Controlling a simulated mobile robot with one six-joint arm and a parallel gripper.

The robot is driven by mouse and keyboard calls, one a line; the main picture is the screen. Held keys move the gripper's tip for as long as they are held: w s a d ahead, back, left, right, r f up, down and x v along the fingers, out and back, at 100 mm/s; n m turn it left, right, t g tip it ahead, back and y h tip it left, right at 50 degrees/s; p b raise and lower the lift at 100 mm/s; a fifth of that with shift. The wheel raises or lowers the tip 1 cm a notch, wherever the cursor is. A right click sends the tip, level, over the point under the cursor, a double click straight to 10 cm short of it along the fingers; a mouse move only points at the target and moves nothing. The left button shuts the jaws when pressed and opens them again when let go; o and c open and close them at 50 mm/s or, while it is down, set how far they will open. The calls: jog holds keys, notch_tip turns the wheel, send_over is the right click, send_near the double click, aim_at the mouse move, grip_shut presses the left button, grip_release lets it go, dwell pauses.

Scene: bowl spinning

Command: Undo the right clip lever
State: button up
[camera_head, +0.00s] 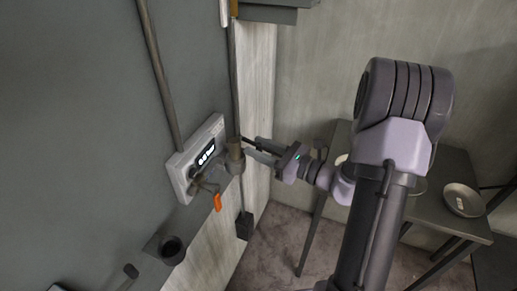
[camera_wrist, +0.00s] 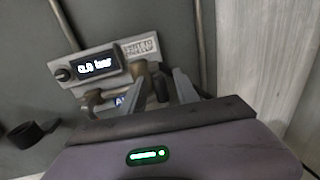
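A pale unit with a lit display (camera_head: 206,153) is fixed to the dark grey panel; it also shows in the wrist view (camera_wrist: 98,68). A brownish cylindrical fitting (camera_head: 235,156) sits at its right side, and an orange lever (camera_head: 217,202) hangs below. I cannot tell for certain which part is the right clip lever. My gripper (camera_head: 249,146) is beside the fitting's right side. In the wrist view its two fingers (camera_wrist: 157,84) are apart, with a dark upright part (camera_wrist: 161,86) between or just beyond them. Contact is not clear. The orange lever does not show clearly there.
A pipe (camera_head: 160,75) runs down the panel to the unit. A dark round holder (camera_head: 172,250) juts out lower down. A dark table (camera_head: 455,222) with a plate (camera_head: 462,200) stands at the right, behind my arm. Pale boards (camera_head: 256,85) border the panel.

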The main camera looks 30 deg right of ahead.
jog(key=shift+w, duration=0.1)
grip_shut()
dwell(1.4)
